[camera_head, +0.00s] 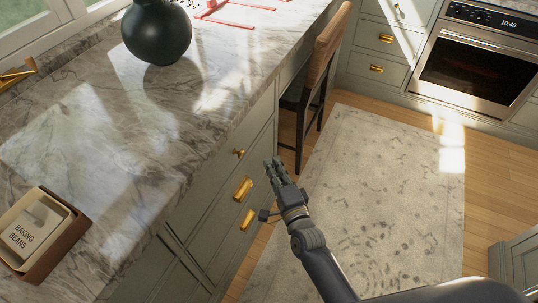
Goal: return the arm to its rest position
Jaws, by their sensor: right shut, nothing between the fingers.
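My right gripper (274,168) is in the middle of the head view, in front of the drawers below the marble counter. My arm reaches up to it from the lower right. The gripper is shut and holds nothing. It is beside the gold handles in the picture; I cannot tell how far it is from the drawer fronts. My left gripper does not show.
A marble counter (120,130) fills the left. On it are a dark round vase (156,32) and a box labelled Baking Beans (38,232). A wooden chair (318,75) stands at the counter's far end. A pale rug (385,185) covers the floor; an oven (480,60) is at the back right.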

